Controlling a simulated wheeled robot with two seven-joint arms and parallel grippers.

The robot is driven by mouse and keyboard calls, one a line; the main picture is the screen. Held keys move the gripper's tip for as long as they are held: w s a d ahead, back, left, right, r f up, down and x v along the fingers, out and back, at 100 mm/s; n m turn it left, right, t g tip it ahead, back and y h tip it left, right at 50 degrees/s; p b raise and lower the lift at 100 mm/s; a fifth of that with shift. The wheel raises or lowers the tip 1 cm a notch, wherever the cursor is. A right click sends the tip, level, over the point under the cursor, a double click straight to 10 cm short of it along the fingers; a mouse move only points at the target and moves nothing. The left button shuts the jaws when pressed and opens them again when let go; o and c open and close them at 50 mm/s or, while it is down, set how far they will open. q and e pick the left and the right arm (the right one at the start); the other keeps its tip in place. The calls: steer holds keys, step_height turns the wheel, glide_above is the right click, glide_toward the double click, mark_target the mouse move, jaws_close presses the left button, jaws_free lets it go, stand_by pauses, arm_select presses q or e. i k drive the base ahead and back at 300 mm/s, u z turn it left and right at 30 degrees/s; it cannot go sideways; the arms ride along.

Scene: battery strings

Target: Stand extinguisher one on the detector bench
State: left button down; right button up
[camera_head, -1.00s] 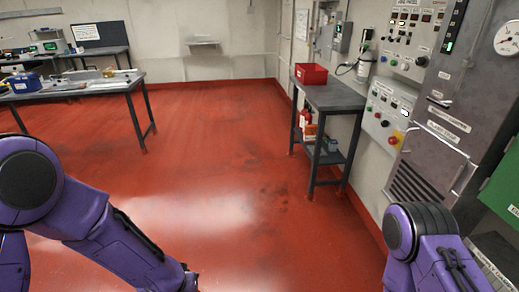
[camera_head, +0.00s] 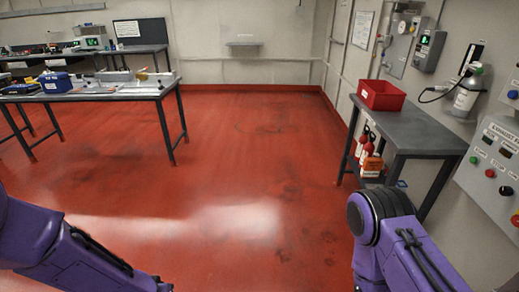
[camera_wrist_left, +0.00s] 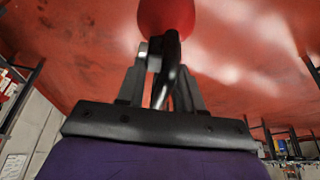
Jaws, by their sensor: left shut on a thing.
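In the left wrist view my left gripper (camera_wrist_left: 166,72) is shut on the black handle of a red extinguisher (camera_wrist_left: 166,15); most of its body is cut off by the top edge. Its label and number are not visible. In the head view only my left arm shows, at the lower left; the left gripper and held extinguisher are out of frame. My right gripper is out of view; only its arm shows. A long bench (camera_head: 118,94) with a blue box and instruments stands at the left. I cannot read any label marking the detector bench.
A grey side table (camera_head: 424,131) at the right bears a red bin (camera_head: 381,95). Red bottle-like items (camera_head: 365,150) stand on its lower shelf. A back bench (camera_head: 141,49) stands at the far left. A grey cylinder (camera_head: 468,92) hangs on the right wall. The red floor between is clear.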

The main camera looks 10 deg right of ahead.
mark_target(398, 130)
steer(key=z, duration=0.15)
steer(key=i, duration=1.3)
steer(key=z, duration=0.9)
steer(key=i, duration=0.8)
steer(key=z, duration=1.25)
steer(key=i, duration=0.4)
steer(key=z, duration=0.3)
